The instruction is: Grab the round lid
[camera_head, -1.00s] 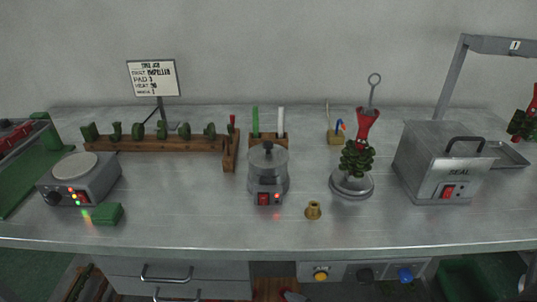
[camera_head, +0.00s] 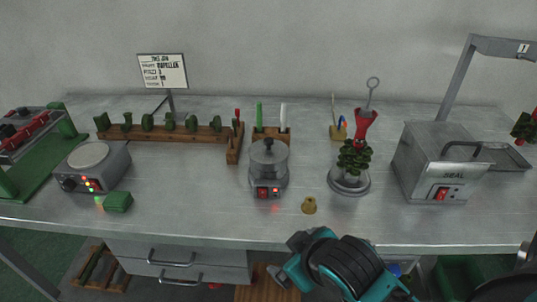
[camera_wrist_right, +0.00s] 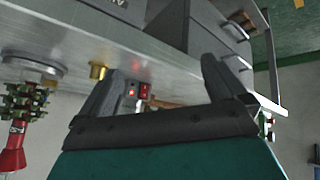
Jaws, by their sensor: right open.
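The round lid (camera_head: 268,150) is grey with a dark knob and sits on top of the small metal pot (camera_head: 268,177) in the middle of the bench. My right gripper (camera_head: 282,277) is low at the front of the bench, below and in front of the pot, apart from the lid. In the right wrist view its two grey fingers (camera_wrist_right: 155,85) are spread with nothing between them. The pot's lit red front (camera_wrist_right: 137,91) shows beyond them in that tilted view; the lid cannot be made out there. My left gripper is not in view.
A brass cup (camera_head: 309,206) stands right of the pot, near the bench's front edge. A green wax tree on a round base (camera_head: 349,182) and a metal SEAL box (camera_head: 440,165) are further right. A hot plate (camera_head: 92,165) is left.

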